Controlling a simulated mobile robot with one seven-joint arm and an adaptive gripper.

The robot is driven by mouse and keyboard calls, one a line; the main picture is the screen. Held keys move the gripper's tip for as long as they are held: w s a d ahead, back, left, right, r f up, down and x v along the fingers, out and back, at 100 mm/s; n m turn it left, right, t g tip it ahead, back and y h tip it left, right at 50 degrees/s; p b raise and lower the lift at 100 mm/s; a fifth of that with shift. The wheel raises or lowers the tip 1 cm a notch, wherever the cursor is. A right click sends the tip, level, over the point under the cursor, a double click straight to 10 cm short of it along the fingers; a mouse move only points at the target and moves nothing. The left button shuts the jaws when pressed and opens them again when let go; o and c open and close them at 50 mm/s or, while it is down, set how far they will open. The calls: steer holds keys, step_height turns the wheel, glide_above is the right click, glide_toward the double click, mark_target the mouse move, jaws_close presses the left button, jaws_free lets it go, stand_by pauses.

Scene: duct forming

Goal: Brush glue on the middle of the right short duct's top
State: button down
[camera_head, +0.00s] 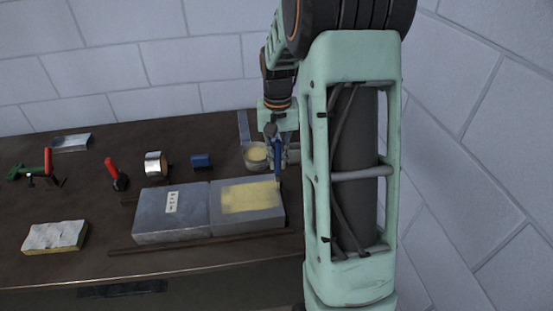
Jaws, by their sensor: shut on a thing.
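Two short grey ducts lie end to end on the bench. The right short duct (265,222) has a pale yellow patch of glue (250,195) spread over much of its top. The left short duct (160,222) has a bare grey top with a small white label. My gripper (277,145) is shut on a blue-handled brush (278,170). The brush points down, its tip near the right edge of the right duct's top; I cannot tell whether it touches. A round glue pot (256,157) with yellow content stands just behind the right duct, beside the gripper.
A dark rail (190,244) runs along the ducts' front. A tape roll (155,164), blue block (201,160), red-handled tool (112,172) and pale insulation piece (54,237) lie leftward. A tiled wall stands close on the right.

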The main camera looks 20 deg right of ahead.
mark_target(276, 141)
step_height(276, 141, up, 2)
steer(key=shift+d+r+p, duration=0.1)
steer(key=shift+d+p, duration=0.05)
steer(key=shift+p, duration=0.25)
steer(key=shift+a+r+p, duration=0.3)
steer(key=shift+r+p, duration=0.25)
steer(key=shift+r, duration=0.2)
steer(key=shift+d+r+p, duration=0.1)
steer(key=shift+r+p, duration=1.45)
steer(key=shift+r, duration=0.7)
